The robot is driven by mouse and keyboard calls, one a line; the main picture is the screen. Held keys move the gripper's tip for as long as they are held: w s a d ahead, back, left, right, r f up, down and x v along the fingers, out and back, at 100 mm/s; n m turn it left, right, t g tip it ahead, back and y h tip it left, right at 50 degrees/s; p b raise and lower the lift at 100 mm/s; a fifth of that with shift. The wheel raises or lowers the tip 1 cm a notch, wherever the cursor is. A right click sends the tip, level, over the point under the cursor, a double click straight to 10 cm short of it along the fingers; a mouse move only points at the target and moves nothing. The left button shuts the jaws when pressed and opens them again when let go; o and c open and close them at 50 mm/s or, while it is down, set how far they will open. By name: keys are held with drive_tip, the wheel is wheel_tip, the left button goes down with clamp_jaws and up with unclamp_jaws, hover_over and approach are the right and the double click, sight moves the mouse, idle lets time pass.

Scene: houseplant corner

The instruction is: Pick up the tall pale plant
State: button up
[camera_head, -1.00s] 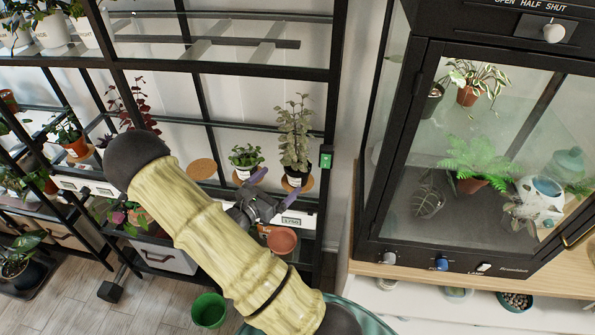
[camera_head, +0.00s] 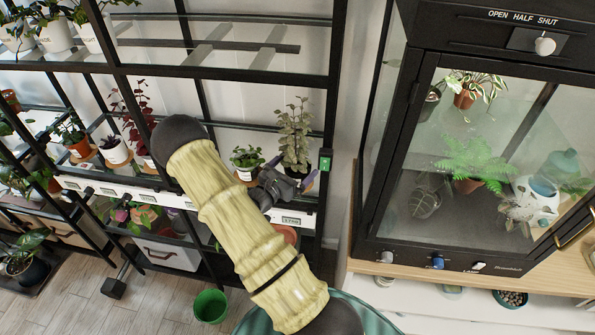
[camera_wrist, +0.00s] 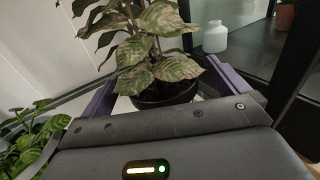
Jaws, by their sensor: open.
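The tall pale plant (camera_head: 293,130), with mottled grey-green leaves, stands upright in a dark pot at the right end of the rack's middle shelf. In the wrist view its leaves (camera_wrist: 172,68) and dark pot (camera_wrist: 165,96) fill the middle. My gripper (camera_head: 290,172) is right in front of the pot and hides much of it in the head view. In the wrist view its purple fingers (camera_wrist: 163,76) are open, one on each side of the pot. I cannot tell whether either finger touches it.
A small green plant (camera_head: 246,158) stands close left of my gripper; its leaves show in the wrist view (camera_wrist: 25,140). The rack's black post (camera_head: 331,110) is close on the right. A glass cabinet (camera_head: 415,130) stands further right. A green pot (camera_head: 210,306) is on the floor.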

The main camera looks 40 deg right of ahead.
drive_tip(key=shift+w+d, duration=0.1)
drive_tip(key=shift+d, duration=0.4)
drive_tip(key=c, duration=1.1)
